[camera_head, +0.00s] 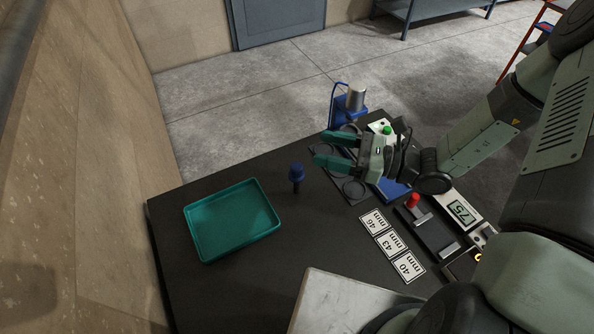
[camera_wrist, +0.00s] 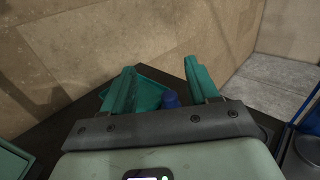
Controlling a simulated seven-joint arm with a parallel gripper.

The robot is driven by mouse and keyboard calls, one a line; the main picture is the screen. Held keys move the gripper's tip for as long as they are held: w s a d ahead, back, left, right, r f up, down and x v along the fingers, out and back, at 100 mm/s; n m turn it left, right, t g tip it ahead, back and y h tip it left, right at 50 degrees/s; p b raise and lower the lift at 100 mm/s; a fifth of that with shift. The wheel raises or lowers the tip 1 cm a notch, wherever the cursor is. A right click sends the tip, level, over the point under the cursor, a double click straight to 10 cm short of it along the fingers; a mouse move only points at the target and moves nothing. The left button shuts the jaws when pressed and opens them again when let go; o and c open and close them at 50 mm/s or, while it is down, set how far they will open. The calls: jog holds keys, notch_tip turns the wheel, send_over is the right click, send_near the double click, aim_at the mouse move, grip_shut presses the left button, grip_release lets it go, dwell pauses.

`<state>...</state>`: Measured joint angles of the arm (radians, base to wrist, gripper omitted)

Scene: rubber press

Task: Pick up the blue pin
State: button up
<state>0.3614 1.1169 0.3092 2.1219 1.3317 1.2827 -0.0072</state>
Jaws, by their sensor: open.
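The blue pin (camera_head: 296,173) stands upright on the dark table, right of the green tray, with a wide blue head and a darker stem. My gripper (camera_head: 322,150) is open and empty, to the right of the pin's head in the head view and apart from it. In the wrist view the pin's blue head (camera_wrist: 170,99) shows between the two green fingers of my gripper (camera_wrist: 157,82), beyond the palm edge. The palm hides the lower part of the pin there.
The empty green tray (camera_head: 232,221) lies on the left of the black table (camera_head: 215,290). A grey plate (camera_head: 345,305) lies at the front.

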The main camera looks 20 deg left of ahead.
send_near(302, 171)
jog(key=a, duration=0.4)
jog(key=shift+a+f, duration=0.25)
jog(key=shift+a, duration=3.5)
jog(key=c, duration=1.1)
